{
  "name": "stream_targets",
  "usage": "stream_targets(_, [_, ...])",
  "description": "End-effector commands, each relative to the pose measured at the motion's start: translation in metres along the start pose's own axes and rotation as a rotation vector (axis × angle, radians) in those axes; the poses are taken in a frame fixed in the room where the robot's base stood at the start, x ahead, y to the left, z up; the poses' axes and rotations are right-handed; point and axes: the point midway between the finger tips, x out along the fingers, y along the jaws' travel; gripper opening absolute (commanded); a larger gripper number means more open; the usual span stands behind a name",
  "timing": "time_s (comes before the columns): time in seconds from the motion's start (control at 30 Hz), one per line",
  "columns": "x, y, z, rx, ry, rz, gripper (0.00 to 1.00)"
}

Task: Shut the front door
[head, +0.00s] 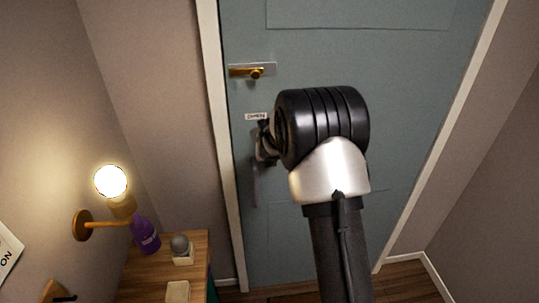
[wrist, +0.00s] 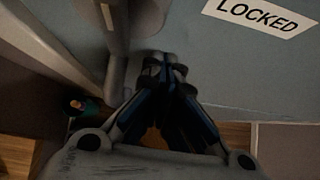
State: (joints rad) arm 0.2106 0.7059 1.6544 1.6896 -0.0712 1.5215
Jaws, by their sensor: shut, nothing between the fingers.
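The front door (head: 400,100) is a blue-grey panel that fills most of its pale frame (head: 225,160) in the head view. Its brass lever handle (head: 250,72) is near the left edge. A small white label (head: 256,117) sits below the handle; in the wrist view a label (wrist: 264,14) reads LOCKED. My gripper (wrist: 165,62) is shut and empty, close to the door face and beside a grey upright bar (wrist: 117,75). In the head view my arm hides part of it. I cannot tell whether the door is fully latched or whether the fingertips touch it.
A wooden cabinet top (head: 195,250) at the lower left carries a purple bottle (head: 146,236) and a grey-topped jar (head: 181,248). A lit wall lamp (head: 111,182) juts out above it. Wooden floor (head: 400,280) is free at the lower right.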

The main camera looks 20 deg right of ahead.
Motion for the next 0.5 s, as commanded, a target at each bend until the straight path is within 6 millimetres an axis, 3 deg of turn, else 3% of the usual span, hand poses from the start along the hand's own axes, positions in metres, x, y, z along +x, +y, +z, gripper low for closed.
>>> stream_targets(0.03, [0.0007,0.0012,0.0076,0.001,-0.013,0.002,0.00])
stream_targets(0.5, [-0.0039,0.0013,0.0085,0.001,-0.016,0.004,0.00])
